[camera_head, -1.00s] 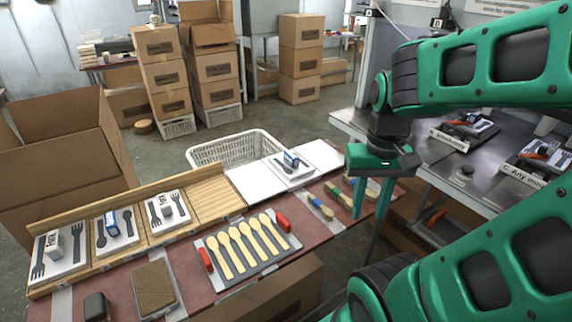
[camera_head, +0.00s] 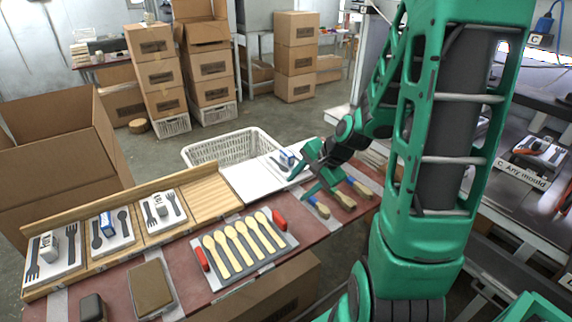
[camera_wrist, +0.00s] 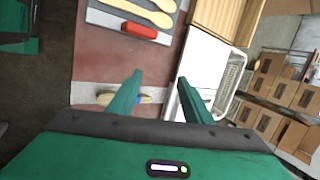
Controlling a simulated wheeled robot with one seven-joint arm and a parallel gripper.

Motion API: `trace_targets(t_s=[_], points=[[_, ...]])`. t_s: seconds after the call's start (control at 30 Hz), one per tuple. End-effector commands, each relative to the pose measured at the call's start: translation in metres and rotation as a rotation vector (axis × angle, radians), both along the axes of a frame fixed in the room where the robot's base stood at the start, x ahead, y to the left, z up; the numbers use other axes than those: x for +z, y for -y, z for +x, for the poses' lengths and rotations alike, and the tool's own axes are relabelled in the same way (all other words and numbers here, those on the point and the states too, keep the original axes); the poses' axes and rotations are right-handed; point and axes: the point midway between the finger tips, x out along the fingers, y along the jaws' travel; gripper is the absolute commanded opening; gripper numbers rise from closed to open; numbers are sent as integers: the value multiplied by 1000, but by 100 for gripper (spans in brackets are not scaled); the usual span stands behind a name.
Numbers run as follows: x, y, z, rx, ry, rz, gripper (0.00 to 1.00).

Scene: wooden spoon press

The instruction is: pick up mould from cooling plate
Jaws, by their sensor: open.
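The mould (camera_head: 277,163), a pale block with a blue-and-white piece and a dark cutlery shape, lies on the white cooling plate (camera_head: 247,184) in the head view. My gripper (camera_head: 298,184) is open and empty beside the mould, on its right and nearer the table's front. In the wrist view, the fingers of my gripper (camera_wrist: 160,77) are spread over the red table, with the right one close to the edge of the white plate (camera_wrist: 205,62). I cannot make out the mould clearly in the wrist view.
Several moulds (camera_head: 110,231) stand in a wooden rack at left. A tray of wooden spoons (camera_head: 243,240) with red handles lies in front of the plate. Brushes (camera_head: 344,200) lie right of it. A white basket (camera_head: 233,147) stands behind the table.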

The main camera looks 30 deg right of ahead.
Motion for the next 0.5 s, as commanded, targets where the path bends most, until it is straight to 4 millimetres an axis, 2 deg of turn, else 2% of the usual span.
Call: trace_targets(t_s=[0.03,0.1,0.27,0.4,0.5], points=[[-9,1,13,-83,23,76,45],[-13,1,34,-209,69,192,45],[-18,13,76,-520,164,493,45],[-17,39,102,-796,236,768,45],[-16,60,113,-962,276,941,45]])
